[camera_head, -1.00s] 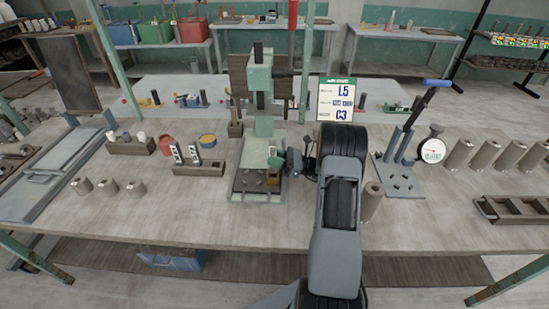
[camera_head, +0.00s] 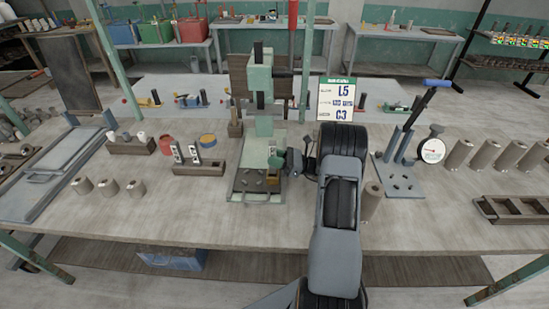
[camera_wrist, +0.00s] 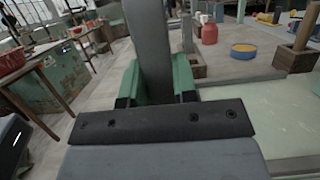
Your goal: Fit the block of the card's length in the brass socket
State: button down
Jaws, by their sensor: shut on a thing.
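The card (camera_head: 342,98) stands behind my arm and reads L5 and C3. My gripper (camera_wrist: 160,88) is shut on a tall grey block (camera_wrist: 150,40), which rises between its green fingers in the wrist view. In the head view my gripper is at the right side of the green press (camera_head: 262,85), low over the press base (camera_head: 246,186); the held block is hard to make out there. Two labelled upright blocks (camera_head: 186,154) stand in a dark wooden rack (camera_head: 205,170) left of the press. I cannot make out the brass socket clearly.
A blue-handled lever device (camera_head: 400,175) and a dial gauge (camera_head: 432,150) stand to the right. Several grey cylinders (camera_head: 485,155) stand beyond them. Smaller cylinders (camera_head: 108,187) stand at the left. The front of the bench is mostly clear.

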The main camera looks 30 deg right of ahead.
aim_at(274, 142)
jog(key=shift+f+b, duration=1.45)
jog(key=shift+f, duration=0.65)
jog(key=c, duration=0.8)
grip_release()
jog(key=shift+r, duration=0.1)
jog(key=shift+r+p, duration=3.3)
jog(key=shift+r, duration=1.6)
jog(key=shift+g, duration=0.3)
